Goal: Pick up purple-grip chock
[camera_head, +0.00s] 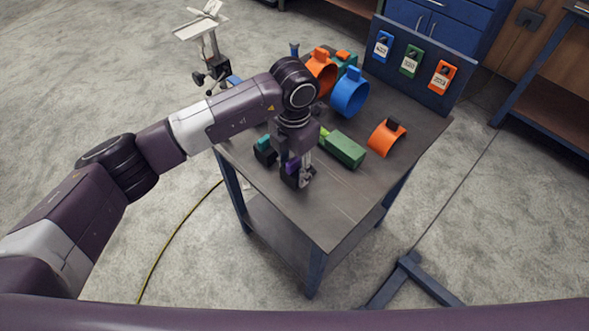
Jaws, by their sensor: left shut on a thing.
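The purple-grip chock (291,166) is a small dark block with a purple top, at the near left part of the workbench. My left gripper (302,172) points down over it and is shut on it, hiding part of it. I cannot tell whether the chock still touches the bench top. A similar dark chock with a teal grip (264,148) stands just left of the gripper. My right gripper is not in view.
The workbench (335,205) also bears a green block (343,149), an orange curved piece (386,137), a blue ring (350,93) and an orange ring (321,72). A panel with three coloured tags (413,66) stands at the back right. The bench's front is bare.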

